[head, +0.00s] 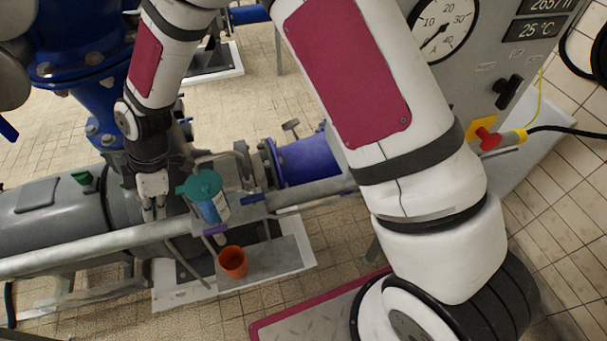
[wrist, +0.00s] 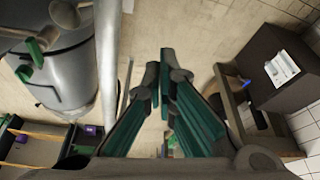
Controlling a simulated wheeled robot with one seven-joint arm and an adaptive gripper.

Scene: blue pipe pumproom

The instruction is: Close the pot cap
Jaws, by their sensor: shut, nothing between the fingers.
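A pot (head: 214,209) with a pale blue body and a teal cap (head: 203,185) stands on the grey metal ledge by the pipe in the head view. The cap sits at the top of the pot and looks tilted; I cannot tell how far it is open. My gripper (head: 154,212) points down just left of the pot, apart from it. Its fingers (wrist: 164,75) are shut and empty in the wrist view. I cannot make out the pot in the wrist view.
An orange cup (head: 233,262) stands on a lower grey shelf, in front of the pot. A grey rail (head: 110,244) runs past the pot. A grey motor (head: 50,215) lies left, a blue pipe (head: 308,160) right. A gauge panel (head: 480,60) stands at upper right.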

